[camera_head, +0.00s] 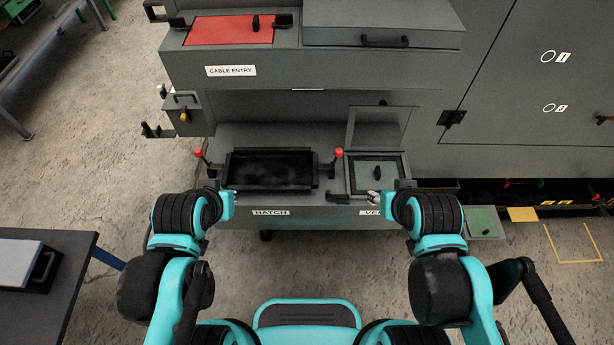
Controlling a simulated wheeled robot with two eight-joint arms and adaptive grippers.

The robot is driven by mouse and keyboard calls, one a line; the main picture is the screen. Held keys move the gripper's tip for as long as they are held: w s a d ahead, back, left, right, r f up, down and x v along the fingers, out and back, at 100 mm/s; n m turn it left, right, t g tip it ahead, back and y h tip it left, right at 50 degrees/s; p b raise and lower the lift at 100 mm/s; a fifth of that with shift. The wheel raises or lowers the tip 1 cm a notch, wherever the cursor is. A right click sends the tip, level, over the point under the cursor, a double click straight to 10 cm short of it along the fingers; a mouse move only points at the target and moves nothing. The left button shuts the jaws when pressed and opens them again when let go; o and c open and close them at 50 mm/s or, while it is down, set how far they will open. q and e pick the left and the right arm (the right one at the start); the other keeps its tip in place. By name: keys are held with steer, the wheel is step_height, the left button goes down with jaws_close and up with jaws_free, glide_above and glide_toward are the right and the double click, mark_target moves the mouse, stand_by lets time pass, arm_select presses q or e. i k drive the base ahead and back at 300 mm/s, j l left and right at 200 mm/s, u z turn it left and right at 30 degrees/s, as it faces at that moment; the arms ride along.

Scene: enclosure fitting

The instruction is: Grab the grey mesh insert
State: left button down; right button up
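A grey-green panel with a small black knob (364,178) lies inside a dark square frame at the right of the low bench, above a label starting "VE". It may be the grey mesh insert, but its mesh is too small to make out. My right gripper (376,199) is at the front edge of this frame, partly hidden by its own arm; I cannot tell if it touches the panel. My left gripper (214,189) is at the left end of the black hatch opening (270,190). The fingers of both are too small to read.
Two red-knobbed levers (198,153) (337,153) flank the hatch. A clear-looking upright lid (377,128) stands behind the vent frame. The cabinet (240,78) overhangs the bench. A side table (70,270) stands at lower left. Another grey-green panel (484,221) lies low at right.

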mark_target(377, 174)
steer(key=l+u, duration=0.15)
steer(key=l, duration=2.85)
